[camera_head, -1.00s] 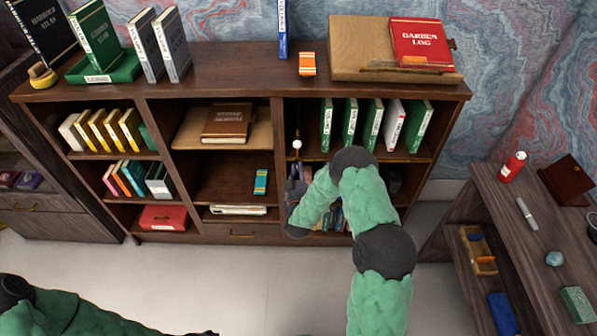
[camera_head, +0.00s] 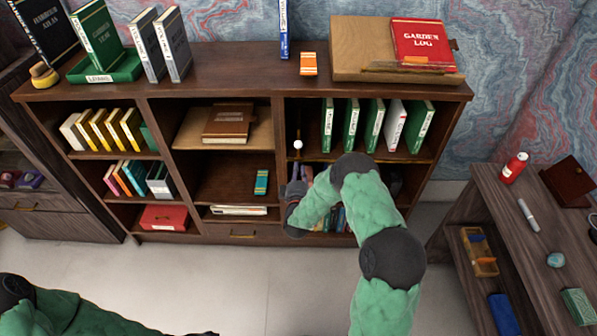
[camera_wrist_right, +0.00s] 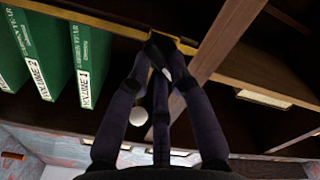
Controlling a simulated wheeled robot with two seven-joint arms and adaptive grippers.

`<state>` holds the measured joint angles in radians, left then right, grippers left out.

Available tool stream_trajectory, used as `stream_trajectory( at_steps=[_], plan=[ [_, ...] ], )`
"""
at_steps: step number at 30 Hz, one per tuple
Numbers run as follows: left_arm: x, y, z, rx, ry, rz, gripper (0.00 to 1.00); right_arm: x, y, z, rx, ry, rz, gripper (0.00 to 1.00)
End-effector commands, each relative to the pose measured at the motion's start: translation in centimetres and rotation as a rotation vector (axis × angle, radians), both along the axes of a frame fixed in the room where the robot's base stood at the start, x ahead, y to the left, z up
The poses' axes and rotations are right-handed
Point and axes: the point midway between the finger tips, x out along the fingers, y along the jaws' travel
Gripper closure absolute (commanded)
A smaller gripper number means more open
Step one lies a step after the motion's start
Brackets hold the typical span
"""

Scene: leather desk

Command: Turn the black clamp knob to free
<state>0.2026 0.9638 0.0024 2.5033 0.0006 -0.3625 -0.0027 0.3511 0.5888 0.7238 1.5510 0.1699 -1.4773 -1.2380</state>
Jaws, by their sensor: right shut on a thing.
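My right gripper (camera_head: 298,172) reaches to the front of the right bookcase bay, below a white ball (camera_head: 298,145) on a thin stem. In the right wrist view its fingers (camera_wrist_right: 165,48) come together on a small dark part at the brass-coloured shelf rail (camera_wrist_right: 125,22). I take this part for the black clamp knob; the fingers mostly hide it, and I cannot tell its turn angle. The white ball also shows in the right wrist view (camera_wrist_right: 138,116), left of the middle finger link. Of my left gripper only a dark tip (camera_head: 207,333) shows at the bottom edge.
Green and white books (camera_head: 373,126) stand on the shelf right of my right gripper. A wooden upright (camera_head: 279,150) is close on its left. A side desk (camera_head: 490,205) with a red bottle (camera_head: 513,168) stands at the right. The floor in front is clear.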

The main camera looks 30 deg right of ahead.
Motion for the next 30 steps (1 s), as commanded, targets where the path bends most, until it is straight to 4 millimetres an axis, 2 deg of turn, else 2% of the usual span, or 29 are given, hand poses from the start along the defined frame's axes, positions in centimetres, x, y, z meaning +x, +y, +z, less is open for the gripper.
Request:
stream_trajectory(
  at_steps=[15,30],
  plan=[
    [0.00,0.00,0.24,0.000,0.000,0.000,0.44,0.14,0.24,-0.11,-0.340,0.211,0.001,1.00],
    [0.00,0.00,0.32,0.000,0.000,0.000,0.44,0.19,0.29,-0.14,-0.441,0.271,0.001,1.00]
  ],
)
